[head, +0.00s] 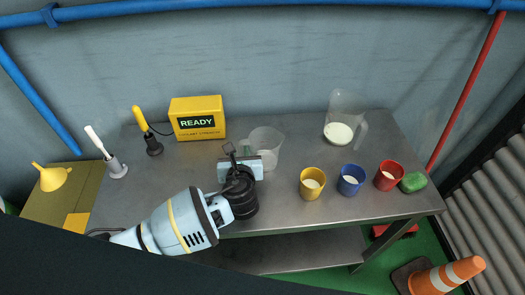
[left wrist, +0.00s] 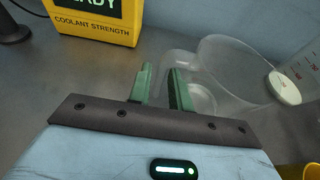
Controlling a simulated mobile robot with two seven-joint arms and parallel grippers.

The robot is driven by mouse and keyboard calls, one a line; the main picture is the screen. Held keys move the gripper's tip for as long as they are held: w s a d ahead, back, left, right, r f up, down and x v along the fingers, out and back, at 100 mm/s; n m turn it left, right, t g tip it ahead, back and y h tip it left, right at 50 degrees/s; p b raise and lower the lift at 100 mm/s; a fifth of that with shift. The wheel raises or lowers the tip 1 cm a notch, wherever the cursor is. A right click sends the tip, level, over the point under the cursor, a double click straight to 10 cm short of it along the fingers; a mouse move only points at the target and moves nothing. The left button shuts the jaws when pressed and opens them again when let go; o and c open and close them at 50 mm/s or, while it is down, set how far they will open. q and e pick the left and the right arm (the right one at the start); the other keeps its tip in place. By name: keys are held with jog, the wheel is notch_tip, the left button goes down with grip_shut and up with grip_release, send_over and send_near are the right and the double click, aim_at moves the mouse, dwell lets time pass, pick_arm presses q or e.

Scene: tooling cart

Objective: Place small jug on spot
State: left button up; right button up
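The small jug (head: 267,141) is clear, empty-looking and upright on the metal cart top, right of the yellow box. In the left wrist view the jug (left wrist: 232,75) shows its handle toward my fingers. My left gripper (head: 251,151) is at the jug's left side. Its two green fingers (left wrist: 160,73) are apart, with the jug's handle in line with the gap; I cannot tell whether they touch it. The gripper partly hides the jug's lower left. No marked spot is clearly visible. My right gripper is not in view.
A larger clear jug (head: 345,114) with white contents stands at the back right. A yellow READY box (head: 198,107) and two handled tools stand left.

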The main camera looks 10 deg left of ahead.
aim_at(239, 144)
pick_arm(q)
grip_shut()
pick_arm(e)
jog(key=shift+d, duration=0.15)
pick_arm(q)
jog(key=shift+r, duration=0.15)
